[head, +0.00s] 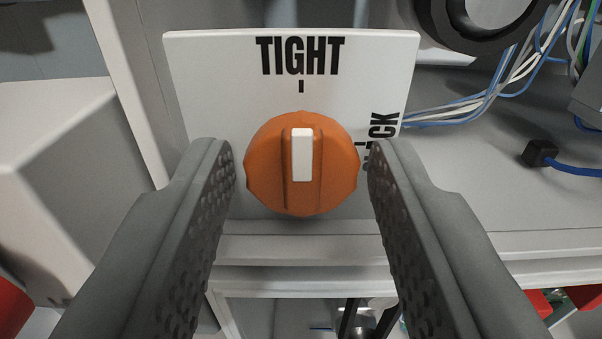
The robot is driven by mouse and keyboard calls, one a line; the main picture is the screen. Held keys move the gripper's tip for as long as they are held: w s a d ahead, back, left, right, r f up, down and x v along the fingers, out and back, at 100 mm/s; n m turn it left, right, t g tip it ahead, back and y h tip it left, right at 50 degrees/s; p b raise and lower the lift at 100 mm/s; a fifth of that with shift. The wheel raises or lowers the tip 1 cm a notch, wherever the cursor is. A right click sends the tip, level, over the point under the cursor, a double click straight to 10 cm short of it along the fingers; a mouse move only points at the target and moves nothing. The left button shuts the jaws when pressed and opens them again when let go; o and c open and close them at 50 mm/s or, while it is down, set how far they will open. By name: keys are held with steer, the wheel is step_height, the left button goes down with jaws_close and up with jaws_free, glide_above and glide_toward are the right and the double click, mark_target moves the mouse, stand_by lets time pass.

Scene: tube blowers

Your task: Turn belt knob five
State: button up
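An orange faceted knob (262,165) with a white pointer bar (302,155) sits in the middle of the head view. It is on a white plate (215,85) marked "TIGHT" at the top and a partly hidden word ending in "CK" at the right, turned sideways. The pointer bar stands upright, toward the tick under "TIGHT". My gripper (302,168) is open, with one grey finger on each side of the knob. A small gap shows between the knob and each fingertip. No number for this knob is visible.
Blue and white wires (490,85) run right of the plate below a dark ring (475,25). A black connector (540,153) lies at the right. A pale box (55,150) stands at the left. A white ledge (310,250) crosses below the knob.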

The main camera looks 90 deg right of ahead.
steer(key=c, duration=0.7)
steer(key=shift+m, duration=0.3)
steer(key=m, duration=0.3)
steer(key=shift+m, duration=0.3)
steer(key=m, duration=0.4)
steer(key=shift+m, duration=0.3)
steer(key=m, duration=0.4)
steer(key=shift+m, duration=2.5)
